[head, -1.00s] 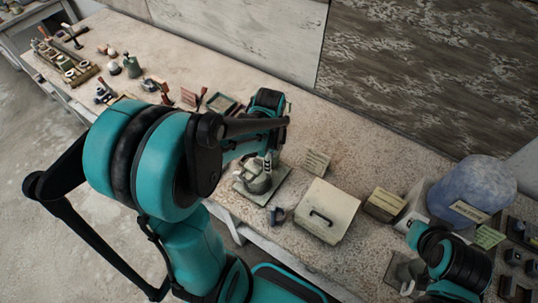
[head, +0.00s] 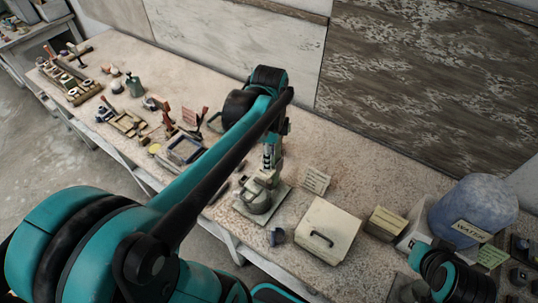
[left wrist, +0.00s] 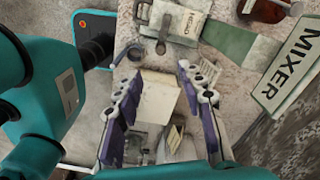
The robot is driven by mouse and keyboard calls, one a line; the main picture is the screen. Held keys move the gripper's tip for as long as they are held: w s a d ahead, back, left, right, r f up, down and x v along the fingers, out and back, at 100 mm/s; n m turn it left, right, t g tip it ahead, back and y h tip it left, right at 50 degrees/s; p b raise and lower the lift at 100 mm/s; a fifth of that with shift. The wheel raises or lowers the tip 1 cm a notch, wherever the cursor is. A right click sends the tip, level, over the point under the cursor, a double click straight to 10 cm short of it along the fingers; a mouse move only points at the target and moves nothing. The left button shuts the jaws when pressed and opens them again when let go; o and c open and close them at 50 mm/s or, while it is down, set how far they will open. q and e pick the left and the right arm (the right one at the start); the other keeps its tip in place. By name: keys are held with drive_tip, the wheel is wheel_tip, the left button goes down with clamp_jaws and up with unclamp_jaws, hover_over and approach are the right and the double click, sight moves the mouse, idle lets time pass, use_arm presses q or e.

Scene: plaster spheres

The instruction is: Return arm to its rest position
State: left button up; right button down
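My left arm comes in from the lower left of the head view and reaches over the bench. Its gripper (head: 268,165) points down above a grey device on a flat plate (head: 245,214); contact cannot be told. In the left wrist view the left gripper (left wrist: 162,105) has its two purple-padded fingers wide apart, with nothing held between them. A pale box (left wrist: 158,98) shows beyond the fingers. Part of my right arm (head: 452,275) shows at the lower right of the head view, but its gripper cannot be made out.
A lidded cream box (head: 322,235) with a dark handle stands right of the device. A blue-grey rounded bucket (head: 470,208) stands farther right. Tools and small trays (head: 130,122) fill the bench's left part. A MIXER sign (left wrist: 288,75) shows in the wrist view. Bench space toward the wall is clear.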

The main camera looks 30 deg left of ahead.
idle(0.6)
use_arm(q)
drive_tip(key=s+d+f+n+t+b, duration=0.2)
drive_tip(key=d+f+n+t+b, duration=0.1)
drive_tip(key=f+n+b, duration=0.3)
drive_tip(key=s+d+f+n+t+b, duration=0.3)
drive_tip(key=d+f+n+t+b, duration=0.1)
drive_tip(key=f+n+b, duration=0.3)
drive_tip(key=shift+s+f+n+b, duration=0.2)
drive_tip(key=shift+f+n+b, duration=0.1)
drive_tip(key=shift+f+b, duration=0.75)
drive_tip(key=shift+f, duration=0.2)
